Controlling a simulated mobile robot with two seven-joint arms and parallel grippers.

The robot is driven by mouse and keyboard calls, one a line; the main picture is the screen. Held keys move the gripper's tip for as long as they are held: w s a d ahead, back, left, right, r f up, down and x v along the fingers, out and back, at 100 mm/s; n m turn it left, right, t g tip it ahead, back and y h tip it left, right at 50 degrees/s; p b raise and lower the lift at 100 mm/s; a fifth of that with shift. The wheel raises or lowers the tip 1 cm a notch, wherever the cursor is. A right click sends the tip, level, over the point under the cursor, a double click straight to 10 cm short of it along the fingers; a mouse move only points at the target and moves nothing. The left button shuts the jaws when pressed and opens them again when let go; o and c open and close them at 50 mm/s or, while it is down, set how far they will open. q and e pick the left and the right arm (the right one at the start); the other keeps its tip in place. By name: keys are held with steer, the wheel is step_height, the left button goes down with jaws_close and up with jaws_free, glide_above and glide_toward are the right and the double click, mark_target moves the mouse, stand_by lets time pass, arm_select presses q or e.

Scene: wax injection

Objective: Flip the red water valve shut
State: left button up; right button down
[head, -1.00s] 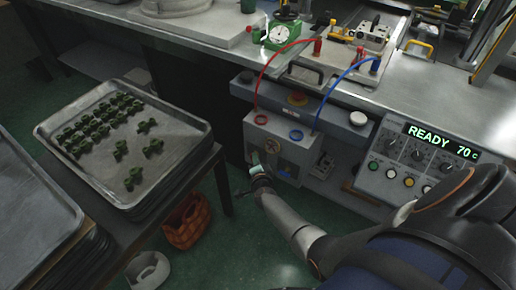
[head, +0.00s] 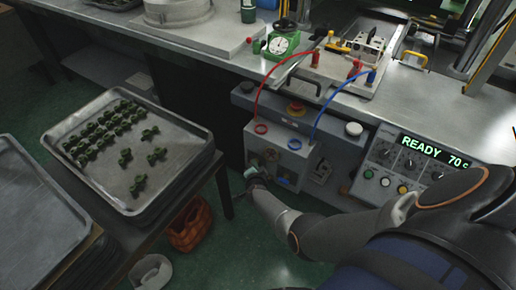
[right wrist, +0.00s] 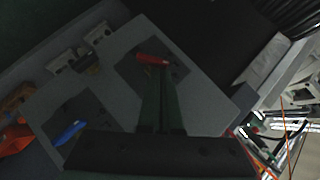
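The red water valve (right wrist: 152,60) shows in the right wrist view as a short red handle on a dark plate of the grey valve box. It lies slanted, just beyond my right fingertips (right wrist: 161,72); I cannot tell whether they touch it. The right fingers look closed together, with nothing visible between them. A blue valve handle (right wrist: 70,132) is on another dark plate. In the head view my right gripper (head: 251,173) is low at the front of the grey box (head: 275,146), and the red handle cannot be made out. My left gripper is not in view.
Red (head: 282,62) and blue (head: 333,96) hoses arch from the box top to the bench. A control panel (head: 415,160) reads READY 70 C. A tray (head: 185,145) of green parts stands at left, with an orange basket (head: 190,225) on the floor.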

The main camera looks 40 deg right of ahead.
steer(key=shift+w+a+r, duration=0.1)
steer(key=shift+w+a+g, duration=0.1)
steer(key=shift+a+g, duration=0.1)
steer(key=shift+g, duration=0.1)
stand_by(0.5)
steer(key=shift+w+a+r, duration=0.15)
steer(key=shift+w, duration=0.35)
steer(key=shift+w+a, duration=0.15)
steer(key=shift+w, duration=0.3)
steer(key=shift+s, duration=0.1)
steer(key=shift+r+p, duration=0.65)
steer(key=shift+r, duration=0.15)
